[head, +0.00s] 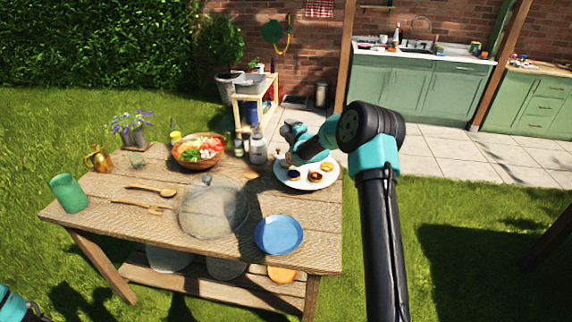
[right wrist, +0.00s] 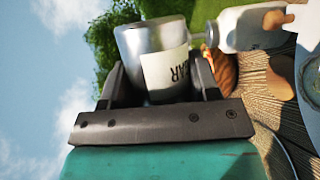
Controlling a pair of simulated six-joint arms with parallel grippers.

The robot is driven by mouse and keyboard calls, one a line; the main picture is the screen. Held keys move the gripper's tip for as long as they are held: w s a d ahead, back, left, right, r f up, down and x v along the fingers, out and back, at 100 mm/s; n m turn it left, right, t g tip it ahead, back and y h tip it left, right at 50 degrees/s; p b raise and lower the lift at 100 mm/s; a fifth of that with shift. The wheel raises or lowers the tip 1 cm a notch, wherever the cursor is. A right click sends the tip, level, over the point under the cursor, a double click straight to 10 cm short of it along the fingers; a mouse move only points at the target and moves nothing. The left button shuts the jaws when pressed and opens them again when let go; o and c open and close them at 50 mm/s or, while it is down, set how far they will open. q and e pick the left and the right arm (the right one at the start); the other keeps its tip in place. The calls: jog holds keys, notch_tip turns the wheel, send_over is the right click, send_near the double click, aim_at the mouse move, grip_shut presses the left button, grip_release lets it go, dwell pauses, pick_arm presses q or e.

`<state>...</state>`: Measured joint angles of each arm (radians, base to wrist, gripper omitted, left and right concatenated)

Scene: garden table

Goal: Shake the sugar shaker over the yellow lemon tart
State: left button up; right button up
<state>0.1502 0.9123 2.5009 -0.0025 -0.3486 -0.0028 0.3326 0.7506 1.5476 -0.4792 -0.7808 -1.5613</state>
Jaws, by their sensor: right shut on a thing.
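My right gripper (head: 289,160) hangs over the white plate (head: 283,183) at the table's back right. In the right wrist view it is shut on the sugar shaker (right wrist: 152,55), a glassy grey body with a pale label ending in "AR". The shaker lines up roughly with a standing bottle beside it, so it looks near upright. In the head view the shaker is hard to make out behind my gripper. Several small tarts lie on the plate. One looks yellow-orange (head: 327,166), but I cannot tell for sure which is lemon. My left gripper is out of view.
A grey-white bottle (head: 258,150) stands left of the plate, with a salad bowl (head: 188,163) farther left. A glass dome (head: 213,212) and a blue plate (head: 278,236) are nearer the front.

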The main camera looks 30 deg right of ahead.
jog(key=m+g, duration=0.1)
jog(key=m, duration=0.1)
jog(key=r+m, duration=0.1)
jog(key=m, duration=0.1)
jog(key=shift+g+y, duration=0.3)
jog(key=shift+g, duration=0.1)
jog(key=shift+d+r+m+g+y, duration=0.15)
jog(key=shift+m+g+y, duration=0.25)
jog(key=shift+m, duration=0.5)
jog(key=shift+a+r+m+g+y, duration=0.1)
jog(key=shift+r+m+g+y, duration=0.1)
jog(key=shift+m+g, duration=0.5)
jog(key=shift+r+m+g+y, duration=0.2)
jog(key=shift+m+y, duration=0.25)
jog(key=shift+m, duration=0.55)
jog(key=shift+r+m+g+y, duration=0.15)
jog(key=shift+m+y, duration=0.3)
jog(key=shift+m, duration=0.55)
jog(key=shift+r+m+g+y, duration=0.25)
jog(key=shift+m+y, duration=0.15)
jog(key=shift+m, duration=0.15)
jog(key=shift+r+m+g+y, duration=0.1)
jog(key=shift+m+g+y, duration=0.1)
jog(key=shift+m+y, duration=0.3)
